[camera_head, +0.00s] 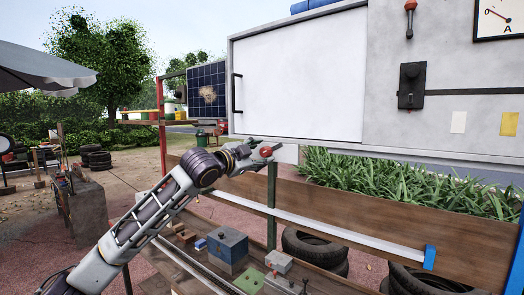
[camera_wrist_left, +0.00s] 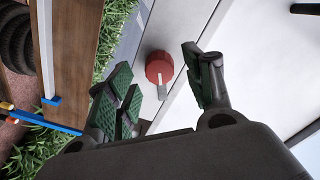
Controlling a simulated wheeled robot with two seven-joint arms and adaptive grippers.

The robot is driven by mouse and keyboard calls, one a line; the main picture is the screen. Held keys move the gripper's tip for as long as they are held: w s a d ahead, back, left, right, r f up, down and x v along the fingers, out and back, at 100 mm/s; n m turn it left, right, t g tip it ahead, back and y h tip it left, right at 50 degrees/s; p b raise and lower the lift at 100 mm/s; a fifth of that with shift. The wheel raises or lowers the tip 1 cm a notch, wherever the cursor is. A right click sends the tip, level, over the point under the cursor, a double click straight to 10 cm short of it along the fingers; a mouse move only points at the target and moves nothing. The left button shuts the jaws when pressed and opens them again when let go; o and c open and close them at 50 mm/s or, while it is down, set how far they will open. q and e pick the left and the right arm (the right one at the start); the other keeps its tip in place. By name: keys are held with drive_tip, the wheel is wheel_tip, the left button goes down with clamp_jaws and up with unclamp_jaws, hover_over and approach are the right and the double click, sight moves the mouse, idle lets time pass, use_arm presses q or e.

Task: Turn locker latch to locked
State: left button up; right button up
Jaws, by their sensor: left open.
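The locker latch (camera_wrist_left: 160,68) is a round red knob with a short pale tab, on the edge of a light panel in the left wrist view. In the head view its red face (camera_head: 266,152) shows beside my left gripper (camera_head: 268,151), just under the white locker (camera_head: 300,80). My left gripper is open, and in the wrist view its green-padded fingers (camera_wrist_left: 158,80) stand on either side of the knob's image. I cannot tell whether they touch it. The locker door is closed, with a black handle on its left side. My right gripper is not in view.
A black switch box (camera_head: 411,86) and a gauge (camera_head: 500,15) are on the panel at right. Below are a wooden rail (camera_head: 400,215), a blue-grey box (camera_head: 228,250) on a low shelf, and tyres (camera_head: 315,248). Grass (camera_head: 400,180) grows behind the rail.

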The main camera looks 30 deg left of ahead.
use_arm(q)
drive_tip(key=shift+w+d, duration=0.1)
drive_tip(key=shift+w, duration=0.75)
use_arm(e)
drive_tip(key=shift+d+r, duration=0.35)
use_arm(q)
drive_tip(key=c, duration=1)
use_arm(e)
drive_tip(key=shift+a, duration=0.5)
